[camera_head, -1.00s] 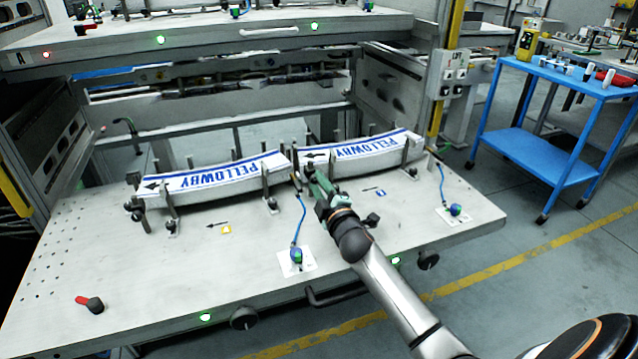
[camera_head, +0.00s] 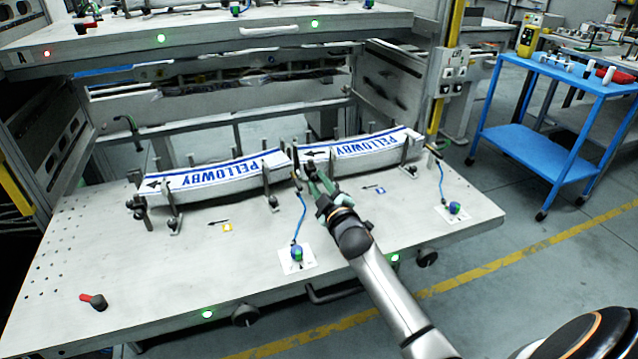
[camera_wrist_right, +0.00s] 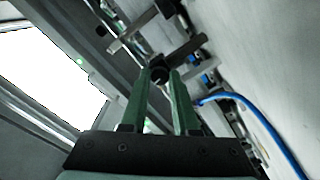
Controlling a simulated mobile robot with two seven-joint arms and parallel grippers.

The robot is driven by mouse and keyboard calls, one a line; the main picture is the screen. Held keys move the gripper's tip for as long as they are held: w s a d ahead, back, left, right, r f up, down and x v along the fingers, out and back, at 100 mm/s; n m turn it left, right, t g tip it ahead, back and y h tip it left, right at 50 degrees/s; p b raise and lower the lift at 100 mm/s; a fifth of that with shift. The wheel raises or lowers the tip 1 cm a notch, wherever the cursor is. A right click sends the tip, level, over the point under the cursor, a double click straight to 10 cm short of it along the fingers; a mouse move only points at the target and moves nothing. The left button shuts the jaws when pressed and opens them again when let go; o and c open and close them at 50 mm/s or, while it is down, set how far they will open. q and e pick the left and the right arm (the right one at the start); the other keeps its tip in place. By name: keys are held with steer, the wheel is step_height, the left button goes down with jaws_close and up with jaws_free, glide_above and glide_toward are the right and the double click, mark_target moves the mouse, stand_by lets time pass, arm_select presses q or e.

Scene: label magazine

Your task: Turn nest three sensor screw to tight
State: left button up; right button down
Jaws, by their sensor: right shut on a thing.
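My right gripper (camera_head: 316,180) reaches in from the lower right to the posts between the two label stacks. In the right wrist view its green fingers (camera_wrist_right: 160,85) are shut on a small dark screw knob (camera_wrist_right: 160,70) on a bracket. A blue cable (camera_wrist_right: 245,108) runs beside the fingers. In the head view the knob is hidden by the gripper. The left label stack (camera_head: 215,175) and the right label stack (camera_head: 360,148), both printed PELLOWBY, lie between upright posts on the grey shelf (camera_head: 150,270). My left gripper is not in view.
A blue-capped sensor (camera_head: 297,253) sits on a white plate in front, with another (camera_head: 454,208) to the right. A red-handled lever (camera_head: 95,301) is at the front left. An upper shelf (camera_head: 220,45) hangs above. A blue cart (camera_head: 560,120) stands at the right.

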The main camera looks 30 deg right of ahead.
steer(key=c, duration=0.9)
jaws_free()
steer(key=shift+o, duration=1.2)
steer(key=p+v, duration=0.1)
steer(key=v, duration=1.1)
steer(key=shift+s, duration=0.3)
